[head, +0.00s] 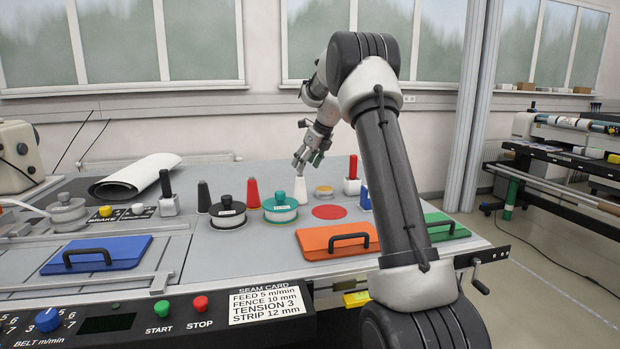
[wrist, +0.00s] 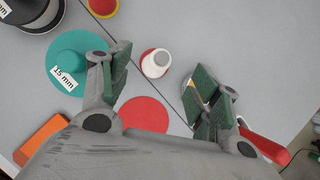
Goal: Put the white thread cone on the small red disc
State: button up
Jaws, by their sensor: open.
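The white thread cone (head: 300,191) stands upright on the grey table, behind and left of the small red disc (head: 329,212). In the wrist view the cone (wrist: 156,64) shows from above with a red edge at its base. The red disc (wrist: 143,114) lies flat and bare, partly hidden by my gripper's body. My gripper (head: 308,163) is open and empty above the cone. In the wrist view my gripper (wrist: 160,85) has its fingers spread wide, with the cone seen between them; whether they reach down to its height I cannot tell.
A teal-topped pot (head: 280,209) and a black-topped pot (head: 228,214) stand left of the disc. A red cone (head: 253,193), a black cone (head: 203,197) and a small yellow-topped tin (head: 324,191) are nearby. An orange handled plate (head: 336,242) lies in front.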

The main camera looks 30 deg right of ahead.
jog(key=s+a+r+n, duration=0.35)
jog(key=s+n, duration=0.25)
jog(key=s, duration=0.3)
jog(key=s+a+r+n+g, duration=0.1)
jog(key=s+a+r+n, duration=0.3)
jog(key=s, duration=0.5)
jog(key=s+a+r+n, duration=0.2)
jog(key=s+a+n, duration=0.3)
jog(key=s+n, duration=0.25)
jog(key=s+a+f+n+h, duration=0.1)
jog(key=s+f+n, duration=0.2)
jog(key=s+n, duration=0.4)
jog(key=s+a+f+n, duration=0.1)
jog(key=s+f+n, duration=0.3)
jog(key=s, duration=1.2)
jog(key=n, duration=0.3)
jog(key=shift+f+n+g+h, duration=0.25)
jog(key=shift+n+g+h, duration=0.05)
jog(key=shift+n+h, duration=0.1)
